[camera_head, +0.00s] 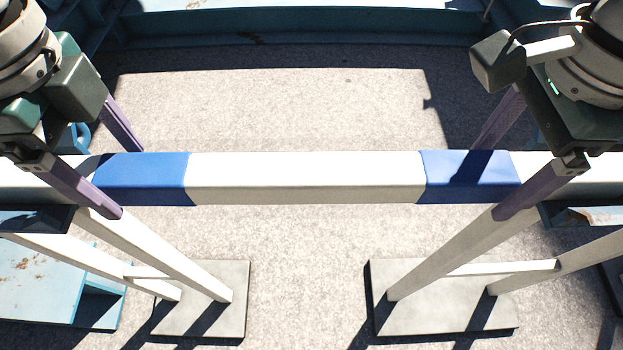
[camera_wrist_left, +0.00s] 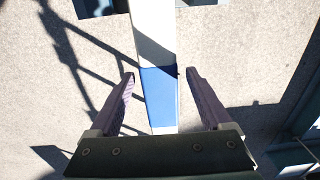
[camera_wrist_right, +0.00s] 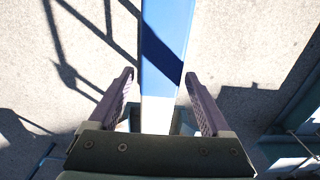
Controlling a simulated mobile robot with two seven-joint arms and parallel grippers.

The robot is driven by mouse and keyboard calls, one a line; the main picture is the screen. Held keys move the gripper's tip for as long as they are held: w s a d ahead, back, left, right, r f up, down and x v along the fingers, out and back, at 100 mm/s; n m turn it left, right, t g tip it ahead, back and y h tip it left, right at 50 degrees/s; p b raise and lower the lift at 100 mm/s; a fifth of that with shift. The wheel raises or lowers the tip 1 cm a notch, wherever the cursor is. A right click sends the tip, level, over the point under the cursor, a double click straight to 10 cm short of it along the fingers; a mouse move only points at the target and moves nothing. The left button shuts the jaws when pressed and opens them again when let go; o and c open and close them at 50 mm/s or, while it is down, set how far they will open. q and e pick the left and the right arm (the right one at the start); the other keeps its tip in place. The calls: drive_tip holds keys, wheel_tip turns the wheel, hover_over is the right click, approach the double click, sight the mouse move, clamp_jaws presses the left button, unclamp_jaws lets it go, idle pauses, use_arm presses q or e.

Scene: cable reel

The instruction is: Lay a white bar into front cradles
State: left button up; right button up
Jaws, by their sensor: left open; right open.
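The white bar (camera_head: 305,177) runs level across the head view, with a blue band (camera_head: 142,178) on the left and another blue band (camera_head: 468,175) on the right. My left gripper (camera_head: 130,180) is open, one finger on each side of the bar at the left band; gaps to the bar show in the left wrist view (camera_wrist_left: 160,73). My right gripper (camera_head: 485,180) is open around the right band in the same way, also with gaps in the right wrist view (camera_wrist_right: 159,73). I cannot clearly make out the front cradles; the bar's ends are out of the head view.
White-legged stands rise from grey base plates, one at lower left (camera_head: 205,305) and one at lower right (camera_head: 440,300). A pale blue rusty box (camera_head: 40,285) sits at the left front. A dark blue frame (camera_head: 290,27) crosses the back. Open concrete floor (camera_head: 300,270) lies between the stands.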

drive_tip(key=shift+r, duration=0.25)
use_arm(q)
wheel_tip(320, 180, up, 11)
use_arm(e)
wheel_tip(320, 180, up, 12)
drive_tip(key=shift+f, duration=0.25)
idle(0.4)
